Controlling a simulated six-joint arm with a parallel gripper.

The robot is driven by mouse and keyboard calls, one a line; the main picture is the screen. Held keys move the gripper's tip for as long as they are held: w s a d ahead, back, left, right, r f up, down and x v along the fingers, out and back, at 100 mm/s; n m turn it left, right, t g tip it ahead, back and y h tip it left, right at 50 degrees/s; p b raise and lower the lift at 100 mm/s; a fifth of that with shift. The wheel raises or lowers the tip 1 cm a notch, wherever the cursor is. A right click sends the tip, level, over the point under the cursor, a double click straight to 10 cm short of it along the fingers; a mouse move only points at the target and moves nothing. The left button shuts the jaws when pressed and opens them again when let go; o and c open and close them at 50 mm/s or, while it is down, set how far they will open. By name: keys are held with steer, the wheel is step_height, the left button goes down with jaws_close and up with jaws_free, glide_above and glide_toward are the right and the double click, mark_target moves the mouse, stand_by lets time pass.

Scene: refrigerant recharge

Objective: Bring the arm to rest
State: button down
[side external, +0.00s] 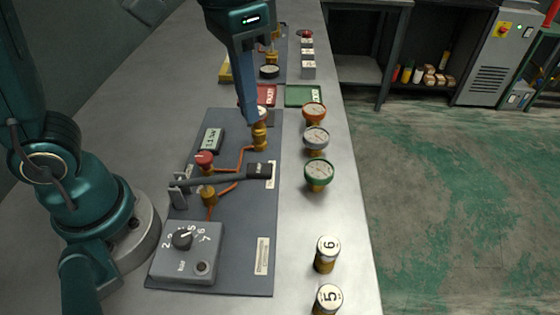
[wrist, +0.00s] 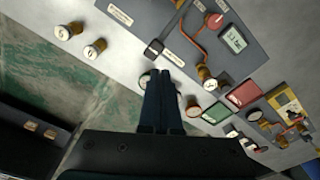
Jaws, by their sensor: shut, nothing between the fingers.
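My gripper (side external: 249,120) points down above the grey panel, near the brass fitting (side external: 260,136) at the panel's upper right. Its fingers are together with nothing between them. In the wrist view the shut fingers (wrist: 164,74) reach toward the gauges and partly cover them. The grey panel (side external: 240,185) carries a digital display (side external: 212,139), a red knob (side external: 204,158), copper tubing, a long black-ended lever (side external: 222,178) and a dial box (side external: 188,253). Whether the fingers touch anything is not clear.
Orange-red (side external: 314,112), grey (side external: 315,137) and green (side external: 319,173) gauges stand right of the panel. Canisters marked 6 (side external: 327,254) and 5 (side external: 327,299) stand near the front right. Red (side external: 266,95) and green (side external: 304,95) plates lie behind. Bare bench surrounds the canisters.

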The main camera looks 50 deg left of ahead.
steer(key=s+a+f+n+t, duration=0.2)
steer(key=s+a+f+t, duration=0.1)
steer(key=s+a, duration=0.3)
steer(key=shift+t, duration=0.9)
steer(key=shift+s+a, duration=0.1)
